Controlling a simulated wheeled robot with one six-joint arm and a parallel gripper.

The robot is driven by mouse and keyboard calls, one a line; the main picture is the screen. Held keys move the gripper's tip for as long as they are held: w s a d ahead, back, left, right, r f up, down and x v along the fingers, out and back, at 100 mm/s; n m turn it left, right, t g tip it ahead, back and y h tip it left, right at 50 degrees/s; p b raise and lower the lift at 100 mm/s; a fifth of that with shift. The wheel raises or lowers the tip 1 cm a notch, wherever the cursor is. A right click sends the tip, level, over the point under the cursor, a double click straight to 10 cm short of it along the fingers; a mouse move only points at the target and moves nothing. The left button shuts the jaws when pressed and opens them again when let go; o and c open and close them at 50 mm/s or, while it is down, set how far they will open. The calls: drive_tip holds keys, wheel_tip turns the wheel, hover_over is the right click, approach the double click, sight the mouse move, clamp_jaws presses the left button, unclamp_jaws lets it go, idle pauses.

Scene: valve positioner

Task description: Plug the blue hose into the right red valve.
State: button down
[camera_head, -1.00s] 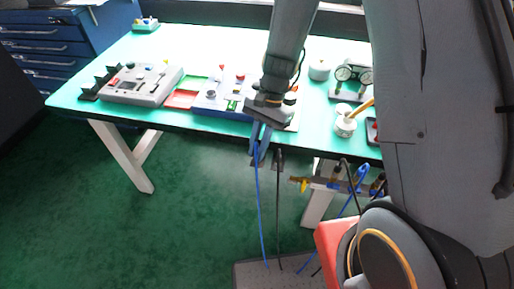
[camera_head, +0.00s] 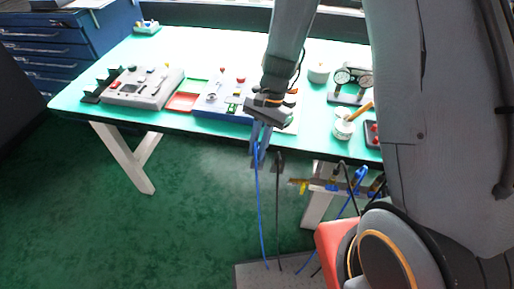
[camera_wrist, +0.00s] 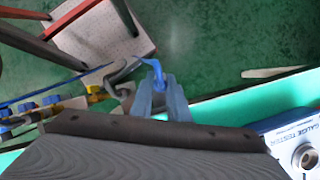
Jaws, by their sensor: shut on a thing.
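My gripper (camera_head: 259,160) is in front of the table's front edge and is shut on the blue hose (camera_head: 260,210), which hangs from it toward the floor. In the wrist view, the blue hose end (camera_wrist: 158,72) sits between the fingers of my gripper (camera_wrist: 160,90). A blue-and-white box on the table bears a left red knob (camera_head: 222,70) and a right red knob (camera_head: 241,80). I cannot tell for sure whether these are the task's red valves. My wrist partly hides the box's right side. The hose is apart from both knobs.
A black hose (camera_head: 279,200) hangs just right of my gripper. A rail below the table edge carries a yellow fitting (camera_head: 299,183) and blue fittings (camera_head: 358,178). A grey box (camera_head: 143,87), twin gauges (camera_head: 352,76) and a white jar (camera_head: 343,124) stand on the table.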

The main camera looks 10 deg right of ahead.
drive_tip(key=shift+r+p, duration=1.4)
drive_tip(key=shift+r, duration=0.3)
